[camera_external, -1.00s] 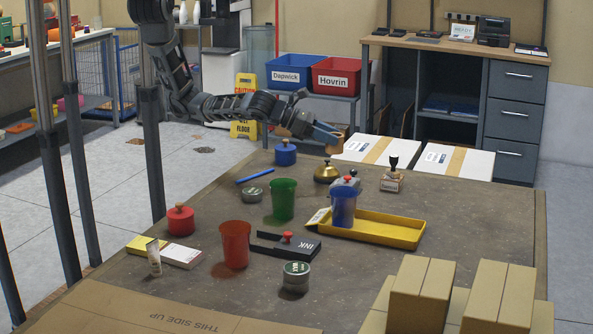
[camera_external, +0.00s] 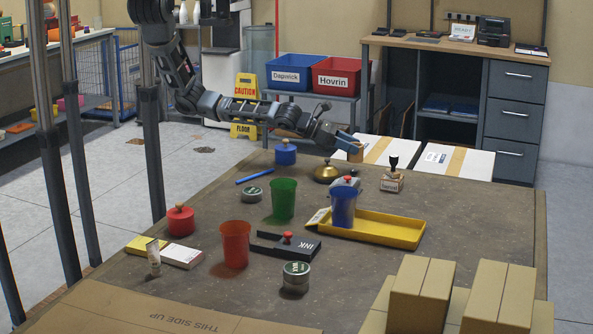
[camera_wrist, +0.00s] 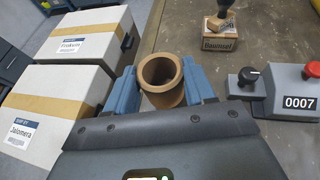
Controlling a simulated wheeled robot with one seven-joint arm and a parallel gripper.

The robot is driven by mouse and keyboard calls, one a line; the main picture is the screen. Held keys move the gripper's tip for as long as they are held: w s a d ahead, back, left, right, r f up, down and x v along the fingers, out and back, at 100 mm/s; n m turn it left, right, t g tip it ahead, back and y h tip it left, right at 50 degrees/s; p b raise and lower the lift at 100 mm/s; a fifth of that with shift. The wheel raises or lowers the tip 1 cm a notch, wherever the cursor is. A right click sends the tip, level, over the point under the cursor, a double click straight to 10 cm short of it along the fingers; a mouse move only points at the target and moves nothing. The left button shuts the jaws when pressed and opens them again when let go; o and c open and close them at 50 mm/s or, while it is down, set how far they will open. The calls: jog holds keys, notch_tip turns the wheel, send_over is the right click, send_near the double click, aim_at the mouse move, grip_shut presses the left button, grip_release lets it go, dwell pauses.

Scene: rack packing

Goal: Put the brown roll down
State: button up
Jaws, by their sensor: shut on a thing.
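The brown roll (camera_wrist: 162,82) is a hollow tube between the blue fingers of my gripper (camera_wrist: 163,88) in the wrist view. My gripper is shut on it. In the external view the roll (camera_external: 355,152) shows at the end of my gripper (camera_external: 349,147), at the far edge of the brown table (camera_external: 440,210), close to the white boxes. I cannot tell whether the roll touches the table.
White boxes (camera_external: 456,160) stand beyond the table's far edge. A stamp (camera_external: 392,180) stands right of the roll, and a brass bell (camera_external: 326,172) lies nearer. A numbered grey device (camera_wrist: 285,90) shows at the right of the wrist view. A yellow tray (camera_external: 385,230) lies nearer on the table.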

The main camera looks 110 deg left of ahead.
aim_at(350, 155)
jog(key=shift+f, duration=1.75)
jog(key=o, duration=1)
jog(key=shift+f, duration=0.1)
jog(key=shift+o, duration=0.2)
jog(key=shift+s+r, duration=0.3)
jog(key=shift+s, duration=0.05)
jog(key=v, duration=1.1)
jog(key=shift+s+d, duration=0.1)
jog(key=shift+d, duration=0.05)
